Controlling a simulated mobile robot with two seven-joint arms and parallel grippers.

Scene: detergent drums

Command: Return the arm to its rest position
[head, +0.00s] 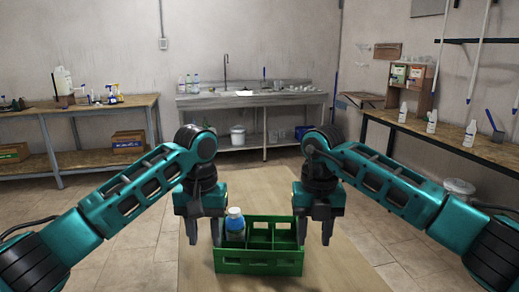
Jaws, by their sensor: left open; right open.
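My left gripper (204,238) points down at the left end of a green crate (258,262). It is open, and its right finger is close beside a bottle with a blue body (235,224) and a pale cap. The bottle stands upright in the crate's left compartment; its lower part is hidden by the crate wall. I cannot tell whether the finger touches the bottle. My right gripper (313,236) points down by the crate's right end, open and empty. The crate's other visible compartments look empty.
The crate stands on a wooden surface (190,270) in front of me. A shelf table (75,105) stands left, a sink counter (255,98) at the back, and a bench (465,150) with several white bottles at the right. Tiled floor lies between.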

